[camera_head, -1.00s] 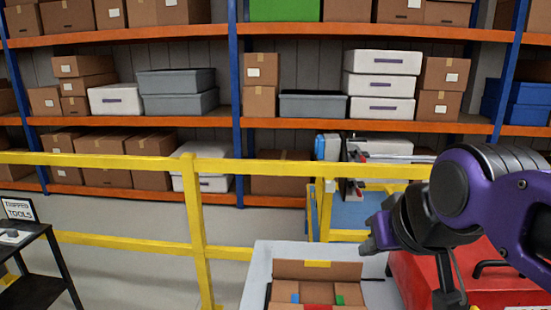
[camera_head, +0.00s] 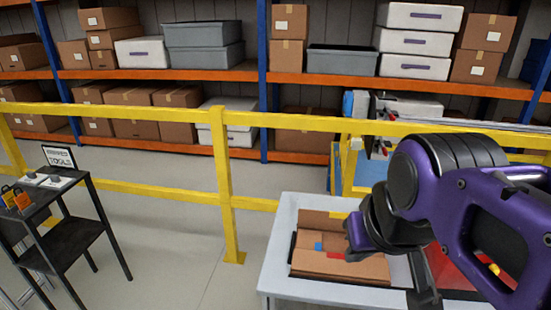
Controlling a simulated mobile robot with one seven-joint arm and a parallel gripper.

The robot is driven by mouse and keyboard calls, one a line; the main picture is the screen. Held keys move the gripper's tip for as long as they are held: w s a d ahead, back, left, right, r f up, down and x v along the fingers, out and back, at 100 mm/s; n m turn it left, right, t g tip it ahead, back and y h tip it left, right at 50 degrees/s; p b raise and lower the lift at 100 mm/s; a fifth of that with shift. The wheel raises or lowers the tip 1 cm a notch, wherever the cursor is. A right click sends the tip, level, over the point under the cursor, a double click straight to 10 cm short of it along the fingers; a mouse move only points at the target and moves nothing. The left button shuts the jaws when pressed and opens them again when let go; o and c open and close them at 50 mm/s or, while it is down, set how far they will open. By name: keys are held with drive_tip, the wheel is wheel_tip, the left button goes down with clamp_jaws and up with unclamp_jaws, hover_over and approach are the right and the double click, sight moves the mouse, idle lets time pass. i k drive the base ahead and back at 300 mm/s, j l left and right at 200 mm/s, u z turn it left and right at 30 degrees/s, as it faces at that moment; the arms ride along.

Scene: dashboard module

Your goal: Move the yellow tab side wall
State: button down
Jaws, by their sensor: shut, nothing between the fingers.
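An open cardboard box (camera_head: 340,268) sits in a dark-edged holder on a white-topped table (camera_head: 283,222). Its far side wall (camera_head: 318,224) stands up and carries a yellow tab (camera_head: 338,215) on its top edge, partly hidden by my arm. A blue tab (camera_head: 318,247) and a red tab (camera_head: 335,256) show on the flaps in front of it. My gripper (camera_head: 356,238) is shut and empty. In the picture it overlaps the box's right part; whether it touches the box cannot be told.
A yellow railing (camera_head: 226,180) runs behind the table. A black tool stand (camera_head: 75,235) is at the left. A red object (camera_head: 455,270) is partly hidden behind my arm. Shelves with boxes line the back. The floor between stand and table is clear.

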sight(309, 218)
drive_tip(key=j+u, duration=0.2)
drive_tip(key=u, duration=0.2)
drive_tip(key=j+u, duration=0.15)
drive_tip(key=u, duration=0.3)
drive_tip(key=i+j+u, duration=0.2)
drive_tip(key=j+u, duration=0.15)
drive_tip(key=i+j+u, duration=0.3)
drive_tip(key=i+j, duration=0.6)
drive_tip(key=i+z, duration=0.15)
drive_tip(key=z, duration=0.3)
drive_tip(key=i+z, duration=0.15)
drive_tip(key=z, duration=0.25)
drive_tip(key=i+z, duration=0.15)
drive_tip(key=z, duration=0.3)
drive_tip(key=i+z, duration=0.15)
drive_tip(key=z, duration=0.3)
drive_tip(key=i+z, duration=0.15)
drive_tip(key=z, duration=0.35)
drive_tip(key=i+j+z, duration=0.15)
drive_tip(key=z, duration=0.3)
drive_tip(key=i+j+z, duration=0.1)
drive_tip(key=z, duration=0.35)
drive_tip(key=i+j+z, duration=0.1)
drive_tip(key=z, duration=0.4)
drive_tip(key=i+j+z, duration=0.1)
drive_tip(key=j+z, duration=1.2)
drive_tip(key=k+j, duration=0.05)
drive_tip(key=j, duration=0.05)
